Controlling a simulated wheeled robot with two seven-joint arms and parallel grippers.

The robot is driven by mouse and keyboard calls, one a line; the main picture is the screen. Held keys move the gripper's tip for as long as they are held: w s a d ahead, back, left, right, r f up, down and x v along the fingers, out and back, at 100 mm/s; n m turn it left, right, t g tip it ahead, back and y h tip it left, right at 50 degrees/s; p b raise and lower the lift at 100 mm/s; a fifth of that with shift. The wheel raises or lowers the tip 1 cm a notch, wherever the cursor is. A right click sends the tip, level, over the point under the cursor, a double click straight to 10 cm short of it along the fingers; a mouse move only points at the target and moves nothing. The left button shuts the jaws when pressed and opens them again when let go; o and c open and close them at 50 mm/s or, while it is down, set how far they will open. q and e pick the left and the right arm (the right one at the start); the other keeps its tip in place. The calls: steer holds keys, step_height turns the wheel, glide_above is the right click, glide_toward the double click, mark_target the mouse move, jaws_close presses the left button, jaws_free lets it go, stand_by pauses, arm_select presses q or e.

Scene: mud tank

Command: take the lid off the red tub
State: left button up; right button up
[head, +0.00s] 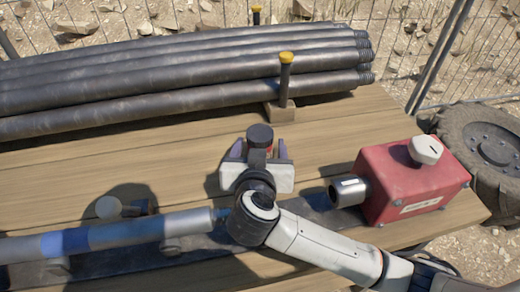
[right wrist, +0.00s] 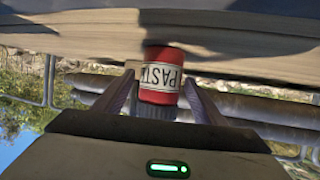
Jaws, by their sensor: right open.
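The red tub (right wrist: 161,97) has a white label with dark lettering and shows upside down in the right wrist view. Its dark ribbed lid (right wrist: 146,105) is on it; in the head view the lid (head: 260,135) shows as a dark round top, with only a little red below it. My right gripper (head: 259,148) is open, with one finger on each side of the tub and lid. In the right wrist view the fingers (right wrist: 160,82) stand apart with narrow gaps beside the tub. My left gripper is not in view.
Dark pipes (head: 180,75) lie stacked at the back of the wooden deck (head: 335,130), beside a yellow-capped post (head: 286,75). A red box (head: 412,187) with a white knob stands at right. A grey rod with a blue band (head: 110,235) lies at front left.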

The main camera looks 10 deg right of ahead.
steer(key=shift+c, duration=0.4)
steer(key=shift+r, duration=0.1)
steer(key=c, duration=1.3)
step_height(320, 180, up, 10)
steer(key=shift+f+p, duration=0.15)
steer(key=shift+p, duration=1.05)
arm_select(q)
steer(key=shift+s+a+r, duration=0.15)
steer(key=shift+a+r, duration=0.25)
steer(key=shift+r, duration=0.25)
arm_select(e)
steer(key=shift+r, duration=0.2)
steer(key=o, duration=0.4)
jaws_close()
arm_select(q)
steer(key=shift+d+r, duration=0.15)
arm_select(e)
steer(key=shift+f, duration=0.1)
